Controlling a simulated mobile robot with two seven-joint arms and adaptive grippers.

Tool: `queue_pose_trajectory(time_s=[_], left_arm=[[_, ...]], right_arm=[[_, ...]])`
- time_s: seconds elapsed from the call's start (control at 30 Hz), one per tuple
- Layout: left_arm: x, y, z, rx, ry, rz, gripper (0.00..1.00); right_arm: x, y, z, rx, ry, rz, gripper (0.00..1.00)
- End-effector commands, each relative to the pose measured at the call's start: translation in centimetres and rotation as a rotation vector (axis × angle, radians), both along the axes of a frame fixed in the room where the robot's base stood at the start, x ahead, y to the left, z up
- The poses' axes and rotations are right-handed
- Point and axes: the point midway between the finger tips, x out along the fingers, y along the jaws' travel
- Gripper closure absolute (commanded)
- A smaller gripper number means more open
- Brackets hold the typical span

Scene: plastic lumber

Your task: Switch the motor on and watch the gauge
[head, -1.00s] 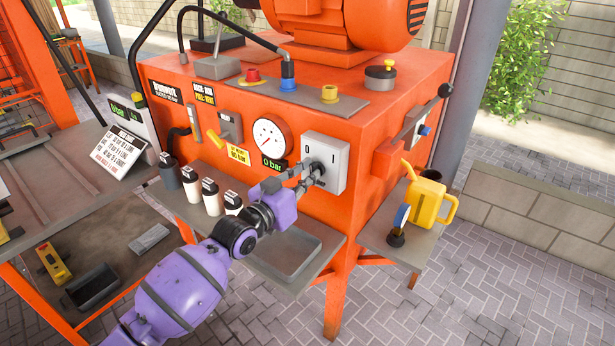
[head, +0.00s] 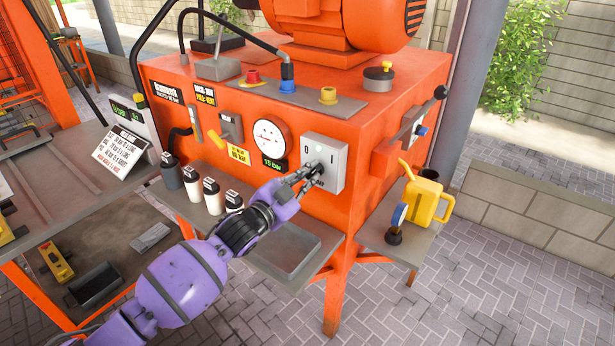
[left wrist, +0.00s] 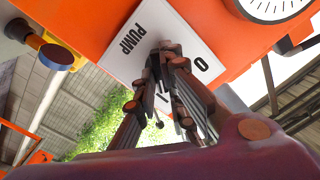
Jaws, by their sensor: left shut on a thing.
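The motor switch is a pale grey box (head: 336,158) marked 0 and I on the front of the orange machine. In the left wrist view its plate (left wrist: 140,35) reads PUMP. My left gripper (head: 316,172) is shut on the dark switch knob (left wrist: 168,48), whose exact angle is mostly hidden by the fingers. The round white gauge (head: 270,136) is left of the switch, and its edge shows in the left wrist view. Its green digital display (head: 274,163) seems to read 15 bar. The orange motor (head: 345,20) sits on top. My right gripper is not in view.
A yellow watering can (head: 428,195) and a small blue-faced gauge (head: 397,222) stand on the right side shelf. A yellow lever (head: 218,140) is left of the gauge.

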Motion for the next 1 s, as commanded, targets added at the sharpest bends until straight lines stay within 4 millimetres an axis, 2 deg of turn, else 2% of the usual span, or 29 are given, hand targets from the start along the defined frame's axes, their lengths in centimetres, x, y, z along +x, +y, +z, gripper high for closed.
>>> queue_pose_trajectory(time_s=[0.53,0.57,0.67,1.0], left_arm=[[-0.01,0.02,-0.04,0.021,-0.014,0.001,1.0],[-0.01,0.02,-0.04,0.02,-0.015,0.0,0.86],[0.0,0.01,-0.04,0.019,-0.014,0.0,0.73],[-0.12,0.1,-0.05,0.019,-0.013,0.001,0.71]], right_arm=[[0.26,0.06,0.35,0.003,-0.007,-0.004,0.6],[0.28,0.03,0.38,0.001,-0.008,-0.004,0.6],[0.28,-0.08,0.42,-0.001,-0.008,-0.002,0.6],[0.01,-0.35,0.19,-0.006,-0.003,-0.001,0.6]])
